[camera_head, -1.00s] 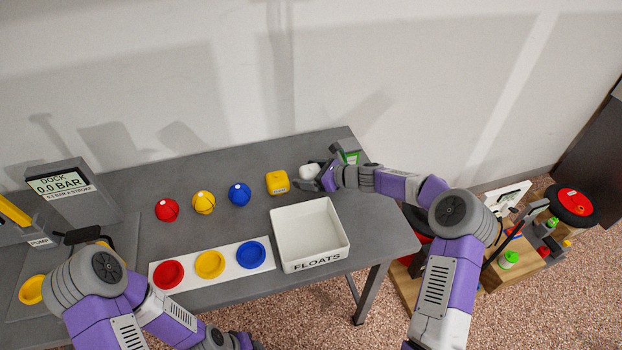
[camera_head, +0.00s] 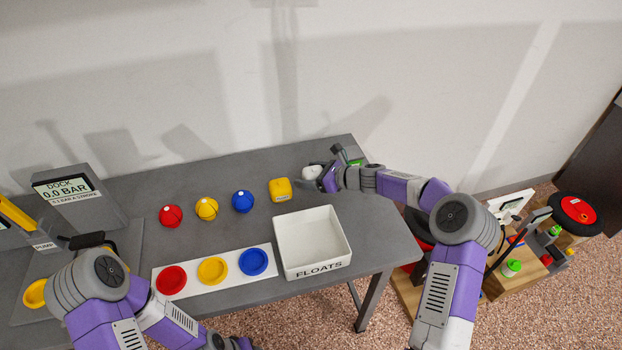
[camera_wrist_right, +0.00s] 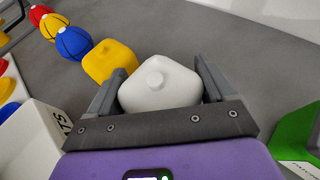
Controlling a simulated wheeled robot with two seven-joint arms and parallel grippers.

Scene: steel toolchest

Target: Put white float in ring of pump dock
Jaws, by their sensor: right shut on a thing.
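The white float (camera_head: 312,172) is at the back right of the grey table. It also shows in the right wrist view (camera_wrist_right: 160,86), a rounded white block with a small knob on top. My right gripper (camera_head: 316,180) is shut on it, with one finger on each side. The pump dock (camera_head: 82,196) stands at the far left, with a display reading 0.0 BAR. A yellow ring (camera_head: 35,293) lies on the dock's plate; my left arm covers part of the dock. My left gripper is not clearly visible; only my left arm shows at lower left.
Red (camera_head: 171,216), yellow (camera_head: 206,208) and blue (camera_head: 242,201) balls and a yellow block (camera_head: 280,189) stand in a row left of the float. In front are a white FLOATS bin (camera_head: 347,255) and a strip (camera_head: 191,264) with coloured rings. A green object (camera_head: 354,161) is beside my right gripper.

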